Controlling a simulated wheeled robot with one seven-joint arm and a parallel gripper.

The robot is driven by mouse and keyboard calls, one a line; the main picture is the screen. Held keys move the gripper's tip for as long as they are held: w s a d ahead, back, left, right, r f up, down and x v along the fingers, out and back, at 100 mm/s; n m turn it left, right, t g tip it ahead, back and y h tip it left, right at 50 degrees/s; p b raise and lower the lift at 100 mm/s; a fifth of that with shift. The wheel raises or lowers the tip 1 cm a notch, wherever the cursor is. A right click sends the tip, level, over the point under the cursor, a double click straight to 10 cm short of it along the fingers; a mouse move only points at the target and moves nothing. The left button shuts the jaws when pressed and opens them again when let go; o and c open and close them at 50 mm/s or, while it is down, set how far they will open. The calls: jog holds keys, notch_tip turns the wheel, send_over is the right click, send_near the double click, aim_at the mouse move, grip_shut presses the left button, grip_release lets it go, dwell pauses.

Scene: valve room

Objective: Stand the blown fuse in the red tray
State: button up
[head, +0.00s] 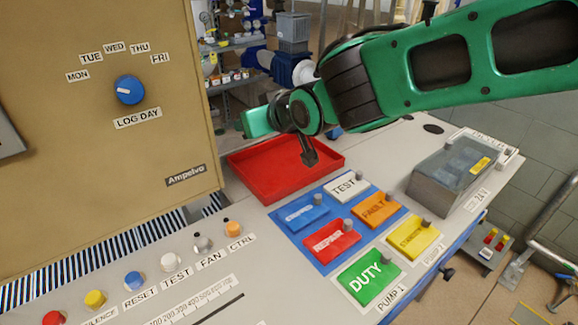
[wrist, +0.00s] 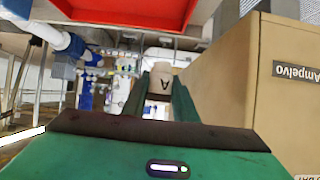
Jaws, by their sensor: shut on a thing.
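My gripper (wrist: 160,84) is shut on the fuse (wrist: 162,76), a pale cylinder marked with a letter A, seen between the green fingers in the wrist view. In the head view my gripper's green body (head: 258,122) is just above the far left part of the red tray (head: 325,178); the fuse cannot be made out there. The tray is shallow and square, and its visible floor looks empty. Its red edge also shows at the top of the wrist view (wrist: 135,12). The fuse is held clear of the tray.
A tan cabinet (head: 105,165) with a dial stands left of the tray. In front lies a blue board (head: 288,215) with coloured labelled plates. A grey see-through box (head: 455,175) sits at the right. Several buttons and knobs (head: 134,281) line the front left.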

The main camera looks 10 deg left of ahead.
jog(key=s+a, duration=0.1)
jog(key=s, duration=0.1)
send_over(293, 171)
notch_tip(293, 171, down, 8)
jog(key=shift+a+r, duration=0.1)
jog(key=shift+r, duration=0.05)
jog(key=shift+f, duration=2.05)
jog(key=shift+f, duration=0.1)
jog(key=o, duration=1)
jog(key=shift+o, duration=0.2)
jog(key=v, duration=1)
jog(key=shift+d+r, duration=0.3)
jog(key=shift+s+d+r, duration=0.3)
jog(key=shift+s+d, duration=0.15)
jog(key=shift+d, duration=0.05)
